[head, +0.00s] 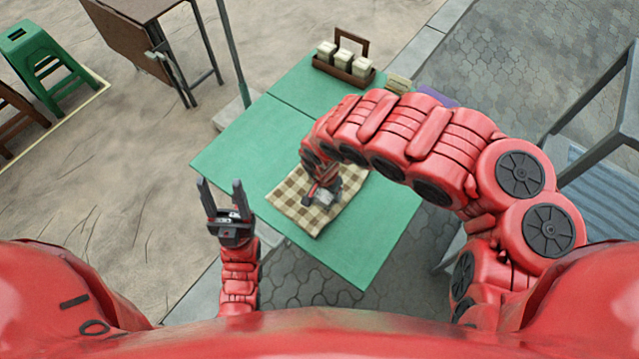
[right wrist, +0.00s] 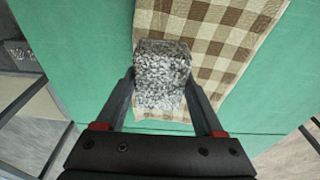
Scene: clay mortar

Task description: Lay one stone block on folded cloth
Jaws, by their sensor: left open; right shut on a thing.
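A grey speckled stone block (right wrist: 162,72) is between the fingers of my right gripper (right wrist: 160,90), which is shut on it. In the head view the block (head: 324,197) shows small below the gripper, over the cloth. The brown-and-cream checked cloth (head: 286,198) lies flat on the green table; it also shows behind the block in the right wrist view (right wrist: 225,45). I cannot tell whether the block touches the cloth or hangs just above it. My left gripper (head: 221,184) is open and empty, left of the table's near edge.
The green table (head: 235,150) has bare room left and right of the cloth. A brown wooden caddy (head: 343,70) with cream containers stands at its far end, with small items (head: 398,85) beside it. A green stool (head: 40,52) and a folded brown table (head: 135,25) stand far left.

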